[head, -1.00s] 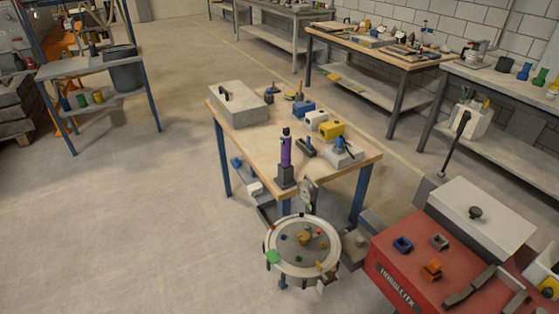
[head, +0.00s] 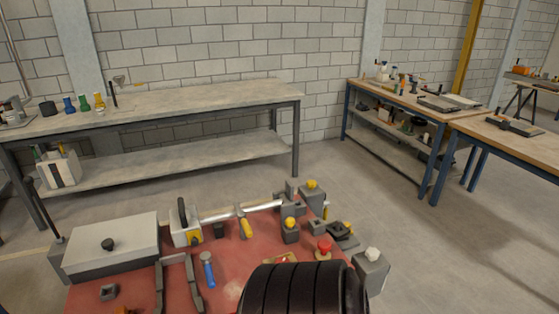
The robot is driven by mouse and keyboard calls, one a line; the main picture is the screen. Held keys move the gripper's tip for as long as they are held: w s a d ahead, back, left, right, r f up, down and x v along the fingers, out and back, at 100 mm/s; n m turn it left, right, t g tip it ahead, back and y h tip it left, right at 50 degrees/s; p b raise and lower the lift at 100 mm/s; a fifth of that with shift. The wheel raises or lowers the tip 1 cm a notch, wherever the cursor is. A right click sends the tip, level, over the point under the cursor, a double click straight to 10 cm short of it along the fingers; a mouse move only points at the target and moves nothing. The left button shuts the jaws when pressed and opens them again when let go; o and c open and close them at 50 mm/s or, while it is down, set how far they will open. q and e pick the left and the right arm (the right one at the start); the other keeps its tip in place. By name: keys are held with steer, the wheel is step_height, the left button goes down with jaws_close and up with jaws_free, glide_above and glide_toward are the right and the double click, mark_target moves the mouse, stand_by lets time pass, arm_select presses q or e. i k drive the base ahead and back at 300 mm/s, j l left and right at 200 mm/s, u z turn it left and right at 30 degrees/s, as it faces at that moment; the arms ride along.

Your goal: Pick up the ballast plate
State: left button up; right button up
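I cannot pick out a ballast plate in the head view. The round tilting sandbed is out of view. A red machine bench (head: 225,268) fills the bottom middle, with a pale lidded box (head: 112,247) on its left end. Several grey blocks, some with yellow knobs, and a metal bar (head: 220,214) sit along its far side. A dark ribbed cylinder (head: 305,290) at the bottom hides part of the bench's near right; I cannot tell what it is. Neither of my grippers is in view.
A long grey workbench (head: 190,97) stands along the block wall, with small coloured bottles on its left end. Wooden-topped tables (head: 400,95) with tools stand at the right. Open concrete floor (head: 410,255) lies right of the red bench.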

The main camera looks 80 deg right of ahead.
mark_target(344, 231)
steer(key=z, duration=3)
